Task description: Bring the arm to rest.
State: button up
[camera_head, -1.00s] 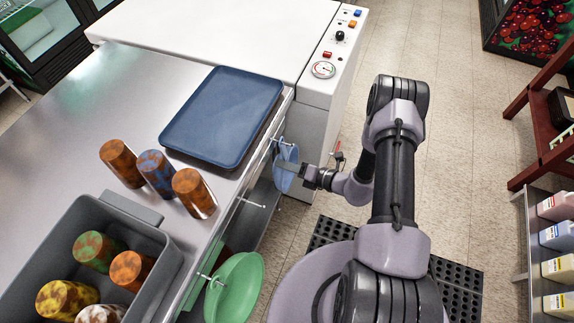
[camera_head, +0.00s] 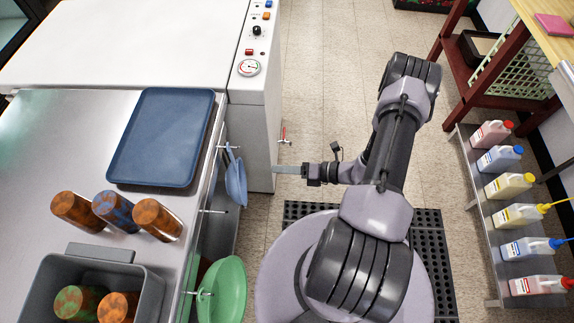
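My gripper (camera_head: 284,169) is at the end of my arm, in front of the side of the white machine. It points left and stands apart from the blue bowl-like item (camera_head: 236,182) hanging on the counter's side. Its fingers show edge-on as one thin strip, so I cannot tell whether they are open or shut. I see nothing hanging from it. My arm is bent, over the floor to the right of the counter.
The steel counter (camera_head: 60,140) holds a blue tray (camera_head: 163,135), several mottled tumblers (camera_head: 112,209) and a grey tub (camera_head: 150,295). A green bowl-like item (camera_head: 226,290) hangs below. Bottles (camera_head: 510,187) line a low shelf at right. Tiled floor (camera_head: 320,60) is open beyond my arm.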

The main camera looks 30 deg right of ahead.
jog(key=a+r+n+g, duration=0.3)
jog(key=r+n+g, duration=0.1)
jog(key=r+n, duration=0.5)
jog(key=a+r+n+g, duration=0.4)
jog(key=r+n, duration=0.3)
jog(key=r, duration=0.5)
jog(key=s+a+r+n+t+h, duration=0.1)
jog(key=s+a+r+n+h, duration=0.2)
jog(key=s+r+n, duration=0.3)
jog(key=s+a+r+n+t+h, duration=0.2)
jog(key=s+r+n+h, duration=0.3)
jog(key=r+n, duration=0.7)
jog(key=shift+s+a+r+n, duration=0.35)
jog(key=shift+s+a+n, duration=0.25)
jog(key=shift+a, duration=0.1)
jog(key=shift+w+a, duration=0.1)
